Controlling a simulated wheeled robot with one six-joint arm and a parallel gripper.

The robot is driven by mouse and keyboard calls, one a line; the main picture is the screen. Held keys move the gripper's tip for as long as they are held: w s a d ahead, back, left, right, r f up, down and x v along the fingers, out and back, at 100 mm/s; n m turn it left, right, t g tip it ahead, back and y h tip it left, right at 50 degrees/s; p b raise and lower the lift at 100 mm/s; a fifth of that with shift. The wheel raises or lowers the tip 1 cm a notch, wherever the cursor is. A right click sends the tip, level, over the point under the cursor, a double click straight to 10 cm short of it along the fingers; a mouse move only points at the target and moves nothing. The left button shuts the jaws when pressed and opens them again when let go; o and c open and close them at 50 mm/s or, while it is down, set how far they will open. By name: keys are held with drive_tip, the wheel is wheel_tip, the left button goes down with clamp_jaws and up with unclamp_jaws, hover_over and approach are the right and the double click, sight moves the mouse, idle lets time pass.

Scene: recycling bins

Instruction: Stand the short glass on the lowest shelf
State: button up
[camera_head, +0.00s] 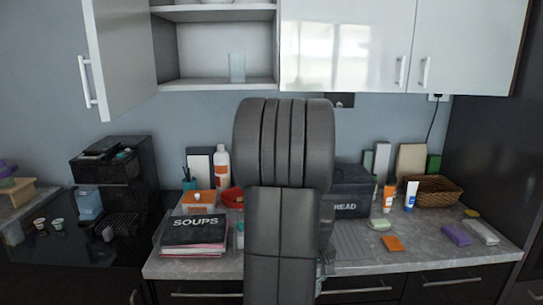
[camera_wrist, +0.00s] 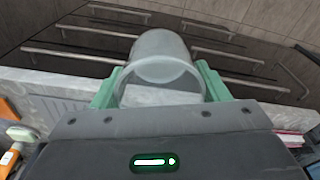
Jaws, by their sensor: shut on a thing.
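A clear glass (camera_wrist: 160,57) is between the green fingers of my gripper (camera_wrist: 162,72) in the wrist view. My gripper is shut on it and holds it over the counter area. In the head view my own arm hides the gripper and the held glass. The open wall cupboard shows its lowest shelf (camera_head: 195,85) at the upper left. Another clear glass (camera_head: 237,68) stands upright on that shelf, right of its middle. A higher shelf (camera_head: 213,12) carries a white dish, partly cut off by the frame.
The cupboard door (camera_head: 118,55) stands open at left; the white doors (camera_head: 345,45) at right are closed. Below, the counter holds a SOUPS book (camera_head: 195,232), a white bottle (camera_head: 222,168), a dark bread box (camera_head: 350,190) and a basket (camera_head: 432,190). The lowest shelf is bare left of the glass.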

drive_tip(key=w+a+f+m, duration=0.1)
drive_tip(key=w+a+f, duration=0.2)
drive_tip(key=a+f, duration=0.2)
drive_tip(key=w+a+f+m, duration=0.2)
drive_tip(key=a+f, duration=0.3)
drive_tip(key=f, duration=0.6)
drive_tip(key=shift+w+m, duration=0.3)
drive_tip(key=shift+w, duration=0.45)
drive_tip(key=shift+a+f, duration=0.1)
